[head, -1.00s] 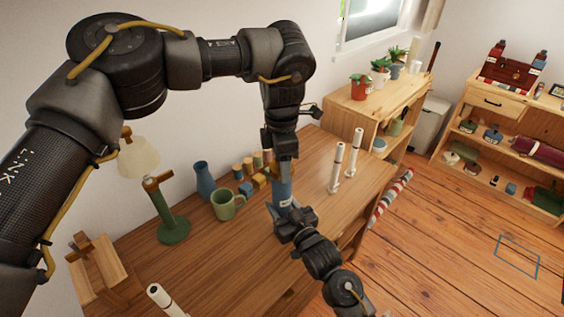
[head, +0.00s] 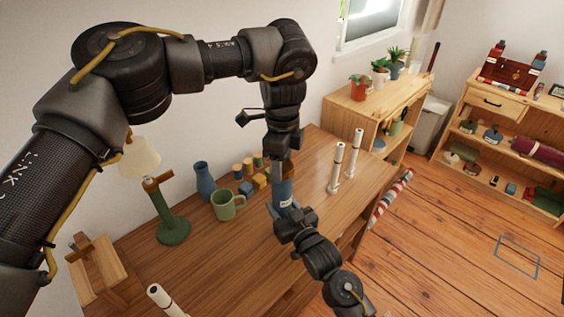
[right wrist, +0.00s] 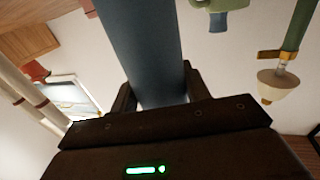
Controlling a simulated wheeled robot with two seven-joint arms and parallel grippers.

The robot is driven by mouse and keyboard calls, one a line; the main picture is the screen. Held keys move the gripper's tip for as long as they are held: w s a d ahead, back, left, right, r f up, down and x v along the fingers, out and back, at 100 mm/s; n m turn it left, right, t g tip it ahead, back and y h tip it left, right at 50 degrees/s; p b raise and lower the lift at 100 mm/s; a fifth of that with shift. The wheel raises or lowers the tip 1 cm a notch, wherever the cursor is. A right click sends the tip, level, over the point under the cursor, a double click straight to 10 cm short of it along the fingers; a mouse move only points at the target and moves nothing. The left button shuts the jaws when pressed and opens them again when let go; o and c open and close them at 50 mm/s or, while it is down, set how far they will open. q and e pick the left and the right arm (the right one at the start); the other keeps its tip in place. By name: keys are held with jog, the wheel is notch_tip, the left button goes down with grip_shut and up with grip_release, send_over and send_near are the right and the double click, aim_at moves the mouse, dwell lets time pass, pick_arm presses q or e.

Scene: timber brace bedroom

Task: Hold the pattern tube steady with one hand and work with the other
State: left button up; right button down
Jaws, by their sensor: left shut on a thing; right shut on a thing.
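The blue pattern tube (head: 284,192) stands upright over the wooden desk, with a pale label low on its side. My right gripper (head: 281,212) is shut around its lower part from the front. In the right wrist view the blue tube (right wrist: 143,50) runs between the two dark fingers of my right gripper (right wrist: 156,98). My left gripper (head: 283,158) points down from above and is shut at the tube's top end. A brownish bit shows between its fingers, probably the tube's cap; the fingers hide most of it.
Left of the tube on the desk (head: 225,262) stand a green mug (head: 226,205), a blue vase (head: 204,180), small blocks (head: 247,187) and a green lamp (head: 170,225). Two white posts (head: 336,168) stand to the right.

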pick_arm(q)
jog(key=n, duration=0.7)
jog(key=shift+s+d+n, duration=0.1)
jog(key=shift+n, duration=0.3)
pick_arm(e)
jog(key=shift+f, duration=0.25)
pick_arm(q)
jog(key=n, duration=0.5)
jog(key=shift+r, duration=0.2)
jog(key=shift+r, duration=0.95)
jog(key=shift+r, duration=0.1)
jog(key=shift+r, duration=1.9)
pick_arm(e)
jog(key=c, duration=1)
grip_release()
jog(key=shift+c, duration=0.2)
jog(key=o, duration=0.4)
jog(key=shift+r, duration=0.15)
